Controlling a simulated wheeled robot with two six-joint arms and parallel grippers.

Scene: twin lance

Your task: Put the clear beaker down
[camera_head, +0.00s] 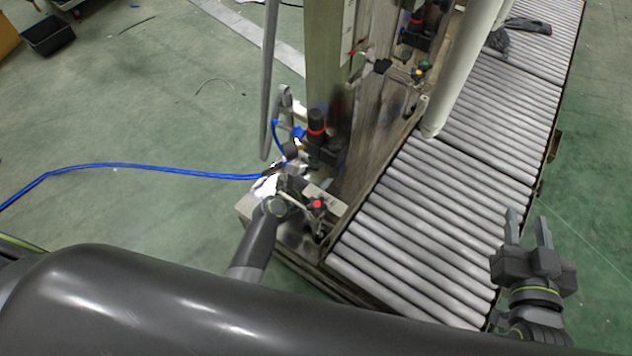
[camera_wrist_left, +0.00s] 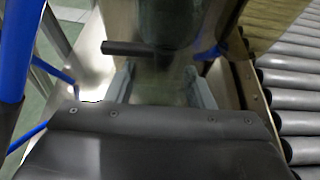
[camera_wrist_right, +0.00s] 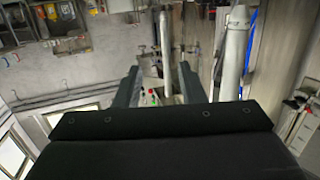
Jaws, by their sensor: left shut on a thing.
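My left gripper (camera_wrist_left: 158,78) is shut on the clear beaker (camera_wrist_left: 158,95). The beaker shows only as a faint, see-through shape between the two fingers in the left wrist view, so its rim and base are hard to make out. In the head view my left arm reaches to the foot of the metal machine post, and I cannot pick out the beaker there. I cannot tell whether it touches a surface. My right gripper (camera_head: 528,230) is open and empty over the right edge of the roller conveyor (camera_head: 420,225), its fingers pointing up in the picture.
The near conveyor rollers are bare. A black bin (camera_head: 47,36) stands far left.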

